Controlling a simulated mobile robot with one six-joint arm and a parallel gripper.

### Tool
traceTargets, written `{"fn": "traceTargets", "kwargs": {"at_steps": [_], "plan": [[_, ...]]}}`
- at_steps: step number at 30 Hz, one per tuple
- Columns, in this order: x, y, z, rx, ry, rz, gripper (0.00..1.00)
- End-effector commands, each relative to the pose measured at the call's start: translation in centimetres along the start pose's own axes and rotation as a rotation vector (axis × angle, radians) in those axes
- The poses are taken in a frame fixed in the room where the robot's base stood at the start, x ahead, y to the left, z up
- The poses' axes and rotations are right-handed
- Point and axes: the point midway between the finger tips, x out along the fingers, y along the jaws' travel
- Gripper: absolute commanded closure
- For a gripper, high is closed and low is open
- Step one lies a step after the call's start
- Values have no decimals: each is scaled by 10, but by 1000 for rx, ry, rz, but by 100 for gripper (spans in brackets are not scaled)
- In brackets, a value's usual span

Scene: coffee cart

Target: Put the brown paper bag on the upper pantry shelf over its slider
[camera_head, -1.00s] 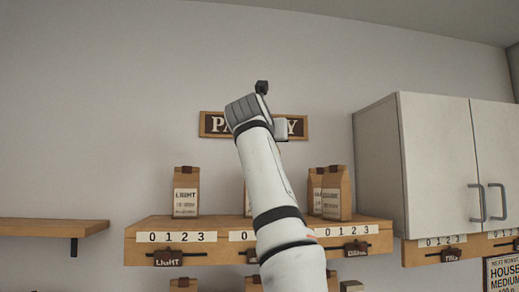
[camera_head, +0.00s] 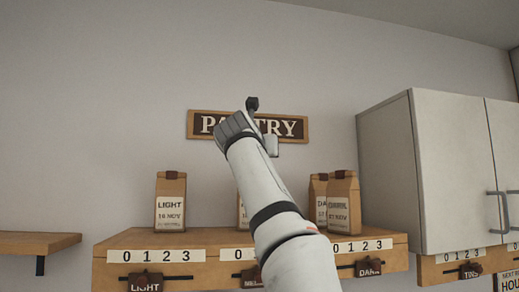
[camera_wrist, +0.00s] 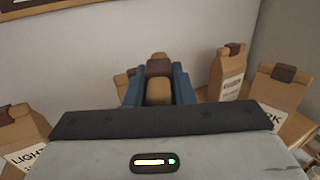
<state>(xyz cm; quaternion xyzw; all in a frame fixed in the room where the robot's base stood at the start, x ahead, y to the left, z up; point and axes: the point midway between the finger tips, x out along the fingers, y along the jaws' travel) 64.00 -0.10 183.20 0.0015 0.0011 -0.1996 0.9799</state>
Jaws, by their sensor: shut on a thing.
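My gripper (camera_wrist: 158,84) has its blue fingers shut on a brown paper bag (camera_wrist: 158,92) with a dark brown clip, in the wrist view. Its label and lower part are hidden. In the head view my arm covers the fingers and the held bag. The upper pantry shelf (camera_head: 215,238) is wooden, below the PANTRY sign. Sliders hang on its front: LIGHT (camera_head: 146,282), one partly hidden starting "ME" (camera_head: 247,279), and DARK (camera_head: 368,267). A LIGHT bag (camera_head: 170,205) stands at left. Another bag (camera_head: 242,212) shows beside my arm, mostly hidden.
Two bags stand close together at the shelf's right: one partly covered (camera_head: 318,205) and one in front (camera_head: 343,205). A white cabinet (camera_head: 430,170) is right of the shelf. A smaller shelf (camera_head: 35,242) is at far left. Open shelf top shows between the LIGHT bag and my arm.

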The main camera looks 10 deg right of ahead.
Motion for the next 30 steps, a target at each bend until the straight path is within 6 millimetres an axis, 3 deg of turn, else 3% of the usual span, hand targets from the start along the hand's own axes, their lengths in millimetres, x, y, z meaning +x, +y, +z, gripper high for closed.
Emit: {"fn": "traceTargets", "kwargs": {"at_steps": [15,30], "plan": [[-2,1,-45,-1,0,5,100],[-2,2,-51,0,-1,8,100]]}}
